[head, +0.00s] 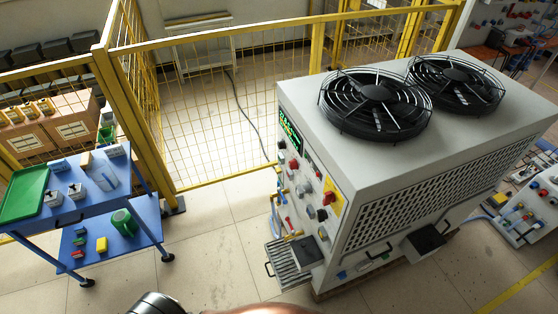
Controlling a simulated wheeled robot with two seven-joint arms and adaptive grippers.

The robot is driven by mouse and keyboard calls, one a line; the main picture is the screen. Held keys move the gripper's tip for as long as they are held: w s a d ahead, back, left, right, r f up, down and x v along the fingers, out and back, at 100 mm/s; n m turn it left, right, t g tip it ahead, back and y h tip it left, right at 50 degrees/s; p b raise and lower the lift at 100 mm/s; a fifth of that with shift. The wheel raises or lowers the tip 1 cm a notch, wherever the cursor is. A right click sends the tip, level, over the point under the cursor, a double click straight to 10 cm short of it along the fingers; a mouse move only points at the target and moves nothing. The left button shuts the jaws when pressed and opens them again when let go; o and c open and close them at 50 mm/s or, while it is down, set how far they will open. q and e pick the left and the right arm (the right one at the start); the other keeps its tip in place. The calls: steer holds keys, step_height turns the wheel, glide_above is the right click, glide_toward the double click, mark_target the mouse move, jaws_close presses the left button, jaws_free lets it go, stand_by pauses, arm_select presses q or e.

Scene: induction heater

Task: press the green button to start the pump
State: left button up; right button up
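The pump controls are on the narrow left face of a large grey machine (450,130) right of centre. The control panel (309,172) has a lit display with green text (290,130) at its top. Below it are several small knobs and buttons, some red, such as a red knob (293,165). Neither gripper shows. Only a dark rounded part and a blurred orange-brown part, probably mine, show at the bottom edge.
A blue cart (75,213) with a green tray (24,192) and small parts stands at the left. A yellow mesh fence (215,115) runs behind. A metal grate (288,262) juts out at the machine's base. The tiled floor between cart and machine is clear.

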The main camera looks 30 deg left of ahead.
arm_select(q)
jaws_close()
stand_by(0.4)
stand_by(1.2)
